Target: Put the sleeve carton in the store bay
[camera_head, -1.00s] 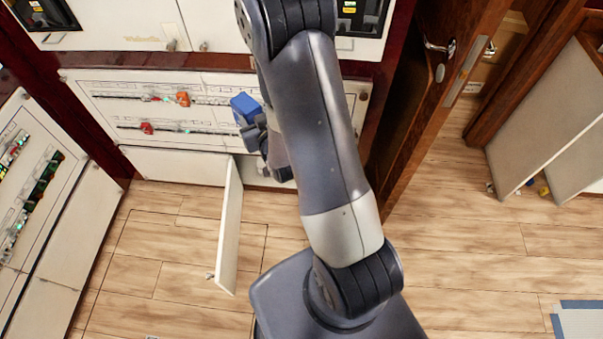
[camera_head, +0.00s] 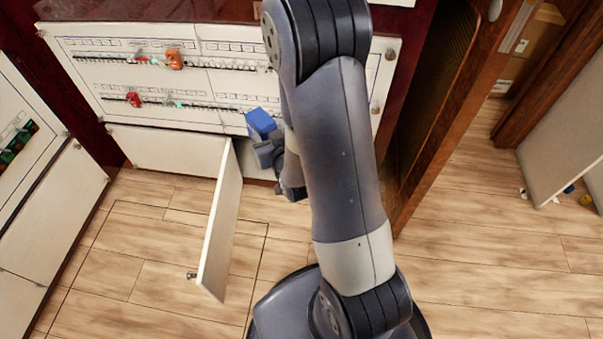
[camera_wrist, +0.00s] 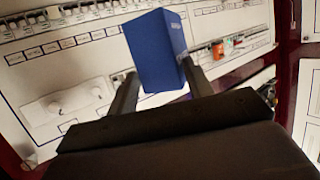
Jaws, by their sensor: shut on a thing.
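The blue sleeve carton (camera_head: 260,123) is in my gripper (camera_head: 262,146), held in front of the lower right part of the breaker panel. In the wrist view the blue carton (camera_wrist: 156,50) stands slightly tilted between the two dark fingers (camera_wrist: 160,90), which are shut on it. Below the panel, a white door (camera_head: 221,225) stands swung open toward me. An opening, which may be the store bay, lies to the right of this door; my arm hides most of it, and I cannot see its inside clearly.
The breaker panel (camera_head: 120,68) carries rows with red and orange breakers. A wooden door (camera_head: 440,130) stands open at right. A pale leaning board (camera_head: 565,150) is at far right, with small items on the floor. The wooden floor (camera_head: 140,260) at left front is clear.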

